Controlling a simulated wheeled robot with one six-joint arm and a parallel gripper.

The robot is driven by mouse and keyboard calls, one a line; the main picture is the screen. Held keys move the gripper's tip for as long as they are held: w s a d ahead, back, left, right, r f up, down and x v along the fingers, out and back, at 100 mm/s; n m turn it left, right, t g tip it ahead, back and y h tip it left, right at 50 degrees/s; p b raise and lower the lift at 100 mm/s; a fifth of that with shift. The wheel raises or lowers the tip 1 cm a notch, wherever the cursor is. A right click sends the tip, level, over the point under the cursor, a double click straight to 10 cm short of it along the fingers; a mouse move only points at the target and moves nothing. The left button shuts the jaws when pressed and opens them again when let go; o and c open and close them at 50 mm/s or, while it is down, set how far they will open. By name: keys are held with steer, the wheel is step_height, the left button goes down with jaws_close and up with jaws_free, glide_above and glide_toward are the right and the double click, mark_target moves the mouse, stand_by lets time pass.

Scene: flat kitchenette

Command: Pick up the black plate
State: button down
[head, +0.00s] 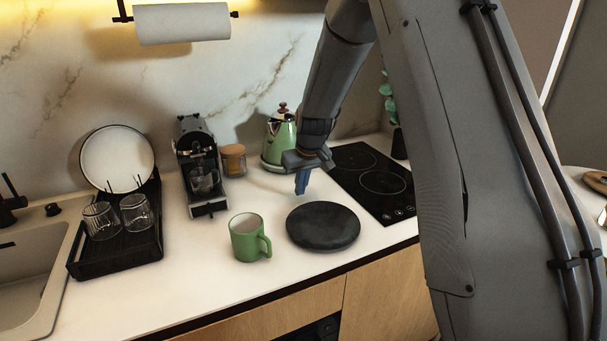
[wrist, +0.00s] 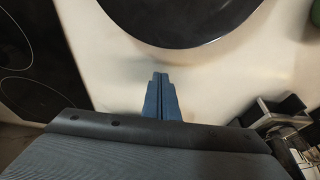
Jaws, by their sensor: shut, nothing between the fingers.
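The black plate (head: 323,226) is round and lies flat on the white counter, to the right of a green mug. In the wrist view the dark round plate (wrist: 180,18) is cut off by the top edge, and its near rim lies beyond my fingertips. My gripper (head: 301,190) points down, above the counter at the plate's back left edge. Its blue fingers are closed together with nothing between them; they show as a narrow pair in the wrist view (wrist: 160,78). A strip of bare counter shows between the fingertips and the rim.
The green mug (head: 247,238) stands close left of the plate. The black cooktop (head: 372,184) is behind right. A coffee machine (head: 199,167), a jar (head: 233,160) and a green kettle (head: 279,140) stand along the wall. A black dish rack (head: 118,262) with glasses is at left.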

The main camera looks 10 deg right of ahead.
steer(key=s, duration=0.1)
steer(key=s+p, duration=0.1)
steer(key=s, duration=0.1)
steer(key=shift+s+d+p, duration=0.1)
steer(key=shift+d+p, duration=0.2)
steer(key=shift+s+d+f, duration=0.1)
steer(key=shift+s+f, duration=0.1)
steer(key=shift+s, duration=0.15)
